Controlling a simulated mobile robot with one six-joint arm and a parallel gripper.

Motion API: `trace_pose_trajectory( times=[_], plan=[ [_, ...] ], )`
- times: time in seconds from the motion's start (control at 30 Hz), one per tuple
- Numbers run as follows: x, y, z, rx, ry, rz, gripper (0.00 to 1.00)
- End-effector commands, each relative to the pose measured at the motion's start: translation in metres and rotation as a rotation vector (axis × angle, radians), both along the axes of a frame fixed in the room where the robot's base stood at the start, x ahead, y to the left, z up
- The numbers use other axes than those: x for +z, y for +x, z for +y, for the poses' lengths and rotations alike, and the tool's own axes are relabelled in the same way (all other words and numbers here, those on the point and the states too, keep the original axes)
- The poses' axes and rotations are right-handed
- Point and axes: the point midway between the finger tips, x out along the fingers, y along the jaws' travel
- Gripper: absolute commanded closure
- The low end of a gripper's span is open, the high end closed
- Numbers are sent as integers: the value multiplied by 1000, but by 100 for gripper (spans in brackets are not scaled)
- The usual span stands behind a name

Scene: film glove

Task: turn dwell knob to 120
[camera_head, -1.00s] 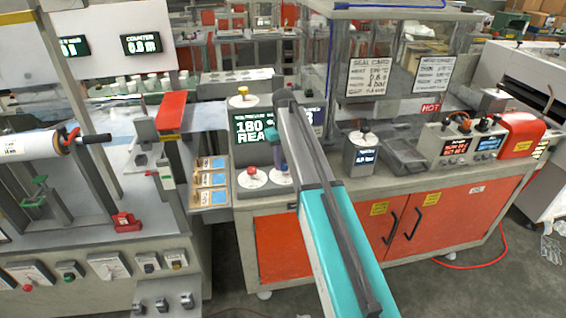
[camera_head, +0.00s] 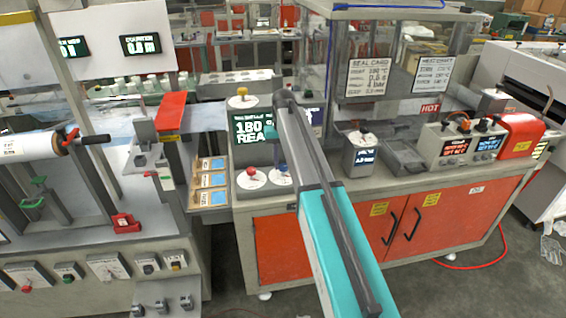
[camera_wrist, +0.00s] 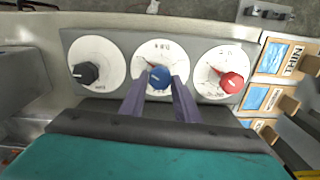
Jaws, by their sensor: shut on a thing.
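In the wrist view, a panel (camera_wrist: 113,44) carries three knobs on round white dials: a black knob (camera_wrist: 86,73), a blue knob (camera_wrist: 160,76) and a red knob (camera_wrist: 231,82). The dial lettering is too small to read, so I cannot tell which is dwell. My gripper (camera_wrist: 159,86) is shut on the blue knob, one finger on each side. In the head view the red knob (camera_head: 251,172) and blue knob (camera_head: 283,168) show below the display (camera_head: 254,137), which reads 180 and part of a word. My arm hides the black knob there.
Small labelled trays (camera_head: 211,180) lie left of the panel. A yellow knob (camera_head: 242,91) stands behind the display. A small box with a readout (camera_head: 361,155), a grey tray (camera_head: 404,157) and a controller box (camera_head: 466,144) stand right of my arm.

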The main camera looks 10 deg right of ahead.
Motion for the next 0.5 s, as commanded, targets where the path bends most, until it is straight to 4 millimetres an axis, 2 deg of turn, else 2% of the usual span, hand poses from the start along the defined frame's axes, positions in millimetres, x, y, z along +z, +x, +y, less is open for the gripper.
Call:
trace_pose_trajectory(
  times=[0.1,0.13,0.23,0.5],
  plan=[
    [0,-1,1,2,1,2,93],
    [0,-1,1,2,1,2,69],
    [0,-1,1,2,1,2,53],
    [0,0,1,2,1,1,52]
  ],
)
